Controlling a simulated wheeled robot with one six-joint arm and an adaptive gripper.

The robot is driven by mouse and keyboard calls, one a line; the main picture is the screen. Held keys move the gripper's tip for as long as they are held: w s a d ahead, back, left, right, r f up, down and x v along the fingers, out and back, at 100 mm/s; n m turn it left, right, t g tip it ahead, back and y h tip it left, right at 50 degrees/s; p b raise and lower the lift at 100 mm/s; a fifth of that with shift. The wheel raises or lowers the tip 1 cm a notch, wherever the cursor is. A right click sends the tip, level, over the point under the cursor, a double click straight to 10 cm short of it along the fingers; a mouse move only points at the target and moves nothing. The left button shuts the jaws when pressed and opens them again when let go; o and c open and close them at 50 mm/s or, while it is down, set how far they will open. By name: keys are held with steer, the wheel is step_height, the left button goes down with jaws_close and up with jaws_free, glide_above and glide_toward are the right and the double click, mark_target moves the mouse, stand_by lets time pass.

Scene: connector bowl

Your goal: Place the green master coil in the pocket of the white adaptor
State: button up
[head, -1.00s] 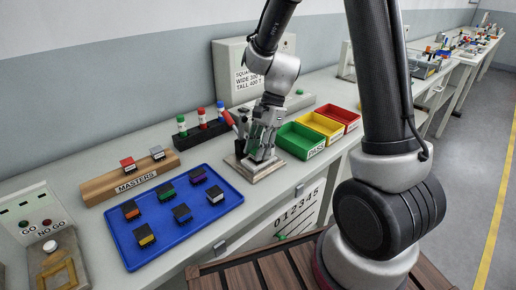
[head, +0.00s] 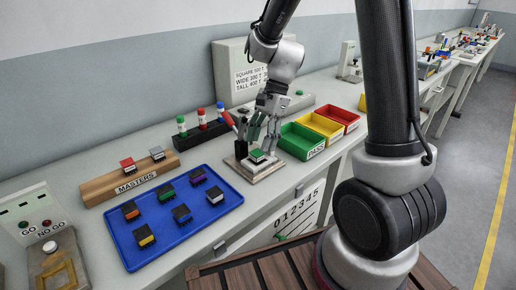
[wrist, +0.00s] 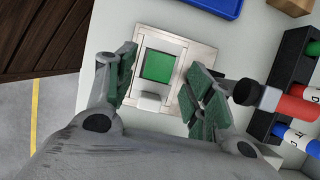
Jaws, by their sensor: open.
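The green master coil (head: 257,155) sits in the white adaptor (head: 246,163) on a light square base on the bench. In the wrist view the coil's green square top (wrist: 157,66) shows inside the white frame (wrist: 148,103), looking about square with it. How deep it sits I cannot tell. My gripper (head: 264,141) is open just above the adaptor. In the wrist view its two fingers (wrist: 162,84) stand apart on either side of the coil, with a gap showing on each side.
A black rack (head: 208,132) with green, red and blue capped tubes stands behind, with a dark red-tipped tool (head: 240,130) close to my gripper. The blue tray (head: 190,224) of blocks is at left. Green (head: 300,141), yellow and red bins stand at right.

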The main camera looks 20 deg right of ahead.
steer(key=v, duration=0.9)
steer(key=s+d+r+n+t+h, duration=0.1)
steer(key=s+d+r+n+t, duration=0.1)
steer(key=s, duration=0.4)
steer(key=s+d+r+n+t+h, duration=0.1)
steer(key=s+d+r+n+t, duration=0.1)
steer(key=s+d+n, duration=0.3)
steer(key=s+d+r+n+t+h, duration=0.2)
steer(key=s+n, duration=0.4)
steer(key=s, duration=0.3)
step_height(320, 180, up, 2)
steer(key=shift+d+r, duration=0.1)
steer(key=shift+d, duration=0.6)
